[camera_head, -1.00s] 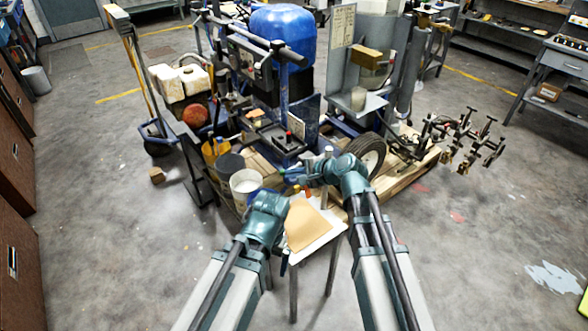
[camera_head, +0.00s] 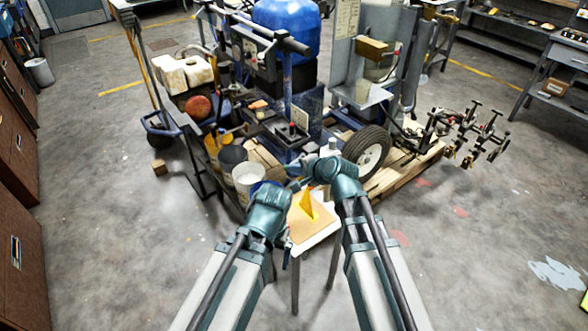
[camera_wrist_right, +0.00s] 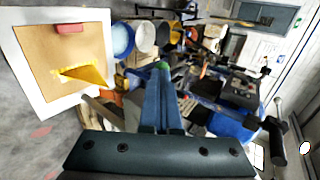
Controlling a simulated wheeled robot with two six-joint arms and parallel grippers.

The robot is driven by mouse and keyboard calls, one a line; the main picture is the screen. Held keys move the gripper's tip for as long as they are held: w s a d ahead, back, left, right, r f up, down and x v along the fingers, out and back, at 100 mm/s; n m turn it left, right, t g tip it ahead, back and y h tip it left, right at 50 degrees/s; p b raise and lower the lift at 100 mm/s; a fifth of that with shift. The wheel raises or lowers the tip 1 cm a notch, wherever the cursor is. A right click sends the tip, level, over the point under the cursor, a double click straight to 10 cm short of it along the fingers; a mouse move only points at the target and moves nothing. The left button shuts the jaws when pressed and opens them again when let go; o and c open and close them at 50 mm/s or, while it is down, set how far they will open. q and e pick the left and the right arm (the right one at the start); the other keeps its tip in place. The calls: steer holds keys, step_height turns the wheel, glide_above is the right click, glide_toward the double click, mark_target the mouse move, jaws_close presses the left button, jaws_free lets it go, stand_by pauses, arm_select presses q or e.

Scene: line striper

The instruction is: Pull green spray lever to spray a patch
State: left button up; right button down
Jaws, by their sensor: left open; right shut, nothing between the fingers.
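The tan board (camera_head: 322,219) with a white border stands in front of the machine; it also shows in the right wrist view (camera_wrist_right: 38,35). A yellow cone-like shape (camera_head: 306,206) lies over the board, also in the right wrist view (camera_wrist_right: 88,75). My right gripper (camera_head: 296,183) is shut near the board's far left corner. In the right wrist view its closed fingers (camera_wrist_right: 162,98) have a small green piece (camera_wrist_right: 162,65), likely the spray lever, at their tips. I cannot tell whether they touch. My left gripper (camera_head: 286,256) is open, low beside the board's left edge, partly hidden by its arm.
A white bucket (camera_head: 247,178) and a dark bucket (camera_head: 231,158) stand left of the board. The blue-tanked machine (camera_head: 285,28) and a black tyre (camera_head: 366,150) stand behind on a wooden pallet (camera_head: 410,172). The floor at right is mostly free.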

arm_select(q)
steer(key=shift+r+p, duration=0.7)
steer(key=shift+r, duration=0.1)
arm_select(e)
steer(key=shift+r, duration=0.8)
